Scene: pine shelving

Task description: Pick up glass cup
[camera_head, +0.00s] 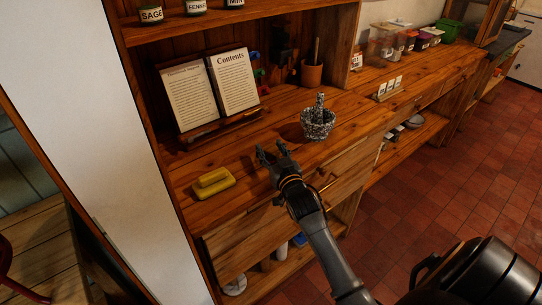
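I cannot make out a glass cup for certain in the head view. My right gripper (270,151) is over the front part of the wooden counter (240,150), between a yellow block-like item and a speckled mortar. Its fingers look spread apart, with nothing visible between them. My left gripper is not in view.
The yellow item (213,182) lies left of the gripper, and the mortar with pestle (317,123) stands to its right. An open book (210,90) rests on a stand behind. A terracotta pot (312,73) and clear containers (381,42) stand farther back. Lower shelves hold several items.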

